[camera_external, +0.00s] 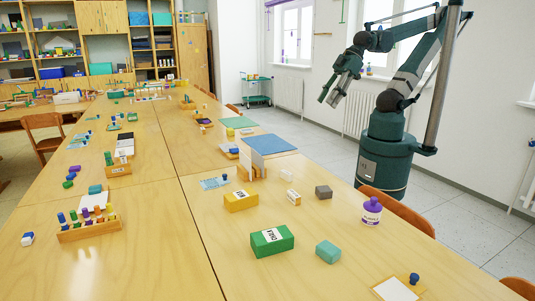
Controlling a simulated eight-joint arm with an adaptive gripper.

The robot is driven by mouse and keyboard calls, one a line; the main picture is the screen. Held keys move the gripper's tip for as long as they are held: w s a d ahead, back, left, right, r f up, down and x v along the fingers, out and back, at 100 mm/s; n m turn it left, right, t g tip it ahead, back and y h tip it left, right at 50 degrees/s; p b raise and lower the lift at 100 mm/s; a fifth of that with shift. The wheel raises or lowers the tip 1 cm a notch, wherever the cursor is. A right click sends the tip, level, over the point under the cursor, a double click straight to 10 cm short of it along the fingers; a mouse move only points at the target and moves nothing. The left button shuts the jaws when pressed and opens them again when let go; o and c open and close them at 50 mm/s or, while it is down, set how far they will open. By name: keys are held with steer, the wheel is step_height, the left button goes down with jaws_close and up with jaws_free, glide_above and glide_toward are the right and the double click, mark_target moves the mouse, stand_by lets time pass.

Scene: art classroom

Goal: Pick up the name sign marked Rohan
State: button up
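Small white-faced pieces that look like name signs stand on the near wooden table, one (293,197) right of the yellow block and one (287,176) a little behind it. Their lettering is too small to read, so I cannot tell which, if any, is marked Rohan. My gripper (329,98) hangs in the air beyond the table's right side, in front of the window wall. Its fingers look apart with nothing between them. It is well away from the small signs and touches nothing.
A yellow block (240,201), green box (272,241), teal block (328,251), grey block (323,192) and purple bottle (372,211) stand near the signs. A wooden holder with white cards (258,163) stands behind. Chairs (398,212) line the right edge.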

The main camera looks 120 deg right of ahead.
stand_by(0.3)
steer(key=shift+c, duration=1.4)
steer(key=shift+w, duration=0.1)
